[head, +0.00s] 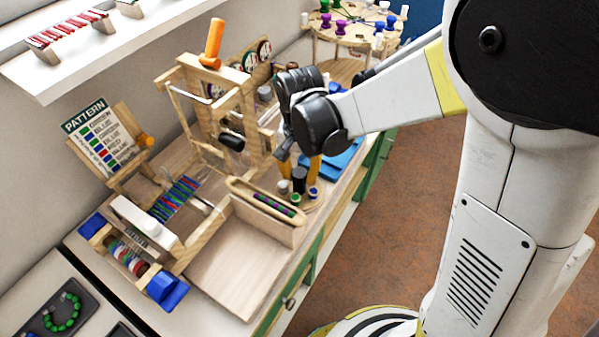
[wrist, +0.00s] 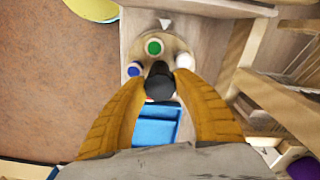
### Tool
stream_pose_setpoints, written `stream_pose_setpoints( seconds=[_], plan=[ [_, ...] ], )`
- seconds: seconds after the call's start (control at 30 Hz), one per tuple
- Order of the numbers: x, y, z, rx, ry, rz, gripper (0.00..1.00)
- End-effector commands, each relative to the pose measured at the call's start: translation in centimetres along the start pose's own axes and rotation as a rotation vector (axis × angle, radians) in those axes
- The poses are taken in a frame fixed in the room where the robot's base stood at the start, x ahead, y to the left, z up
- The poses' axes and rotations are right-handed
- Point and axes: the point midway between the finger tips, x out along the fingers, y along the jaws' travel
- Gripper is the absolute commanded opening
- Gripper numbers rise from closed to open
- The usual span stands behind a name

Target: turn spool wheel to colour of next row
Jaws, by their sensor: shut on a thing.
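My gripper (head: 300,171) points down over the small round spool wheel (head: 309,205), its two orange fingers shut on the black knob (wrist: 160,82) at the wheel's middle. In the wrist view a green spool (wrist: 154,46) sits at the top of the wheel, close to a white pointer (wrist: 165,23). A blue spool (wrist: 134,69) is on the left and a white spool (wrist: 184,60) on the right. The near side of the wheel is mostly hidden by the knob and fingers. The pattern card (head: 98,131) lists rows of green, blue and red.
The wooden loom (head: 205,130) with blue and green beadwork (head: 175,199) stands left of the wheel. A long bead box (head: 265,203) is close beside the wheel. A blue tray (head: 345,160) lies behind it. A larger round rack (head: 352,35) stands at the back.

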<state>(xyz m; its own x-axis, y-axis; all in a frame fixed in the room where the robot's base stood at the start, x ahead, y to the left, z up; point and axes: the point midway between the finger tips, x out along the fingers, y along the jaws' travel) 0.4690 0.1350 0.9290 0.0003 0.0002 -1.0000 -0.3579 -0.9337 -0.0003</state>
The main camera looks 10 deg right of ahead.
Motion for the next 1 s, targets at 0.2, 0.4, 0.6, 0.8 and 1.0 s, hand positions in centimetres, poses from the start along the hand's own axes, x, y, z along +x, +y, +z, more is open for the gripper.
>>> stream_pose_setpoints(
  seconds=[0.2, 0.4, 0.6, 0.8, 1.0],
  plan=[
    [0.05, 0.03, 0.05, 0.149, -0.001, 0.001, 0.04],
    [0.05, 0.03, 0.05, 0.240, -0.001, 0.001, 0.04],
    [0.05, 0.03, 0.05, 0.286, -0.001, 0.001, 0.04],
    [0.05, 0.03, 0.05, 0.297, -0.001, 0.001, 0.04],
    [0.05, 0.03, 0.04, 0.297, -0.001, 0.001, 0.04]
  ],
)
